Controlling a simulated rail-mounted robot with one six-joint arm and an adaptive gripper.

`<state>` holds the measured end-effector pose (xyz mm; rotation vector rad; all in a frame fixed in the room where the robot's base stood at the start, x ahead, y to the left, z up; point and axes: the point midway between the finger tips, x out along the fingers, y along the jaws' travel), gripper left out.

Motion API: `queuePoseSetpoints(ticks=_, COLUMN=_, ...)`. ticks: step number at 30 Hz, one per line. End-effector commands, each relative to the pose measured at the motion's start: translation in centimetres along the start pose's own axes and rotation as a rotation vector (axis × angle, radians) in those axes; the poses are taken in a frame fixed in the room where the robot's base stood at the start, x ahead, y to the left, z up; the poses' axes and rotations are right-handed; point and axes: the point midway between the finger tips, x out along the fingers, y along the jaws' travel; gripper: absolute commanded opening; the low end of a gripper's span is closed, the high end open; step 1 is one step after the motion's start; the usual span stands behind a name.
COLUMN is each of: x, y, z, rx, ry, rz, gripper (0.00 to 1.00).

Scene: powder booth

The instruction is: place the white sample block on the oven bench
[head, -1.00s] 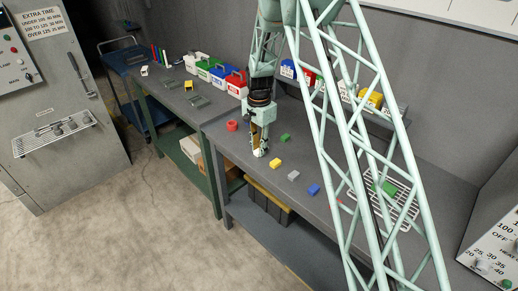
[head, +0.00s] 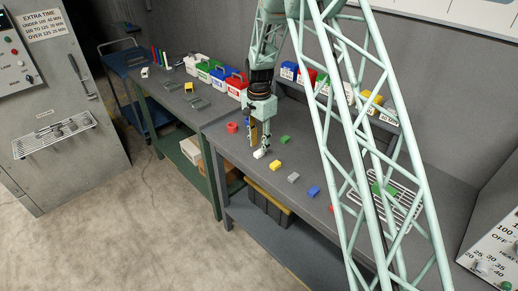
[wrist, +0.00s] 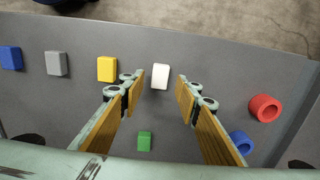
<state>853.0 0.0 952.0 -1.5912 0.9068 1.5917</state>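The white sample block (head: 260,154) lies on the grey bench top (head: 232,150), at the front edge side. In the wrist view the white block (wrist: 160,76) sits upright in the picture, between and slightly beyond the two fingertips, touching neither. My gripper (head: 260,142) points down just above the block, and its fingers stand apart and empty; the wrist view shows both fingers with tan pads (wrist: 159,92). A second bench (head: 170,88) adjoins at the left; I cannot tell which bench is the oven bench.
Yellow (wrist: 107,69), grey (wrist: 56,63) and blue (wrist: 11,58) blocks line up left of the white one. A green block (wrist: 144,141), red ring (wrist: 264,108) and blue ring (wrist: 241,142) lie nearby. A wire rack (head: 400,205) stands right. Bins (head: 215,75) line the back.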

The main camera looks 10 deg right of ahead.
Motion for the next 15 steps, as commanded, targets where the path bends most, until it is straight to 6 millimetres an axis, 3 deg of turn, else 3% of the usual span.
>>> queuePoseSetpoints(ticks=15, x=-7.2, y=0.0, z=0.0, rx=0.000, ry=0.001, rz=-0.001, gripper=0.30)
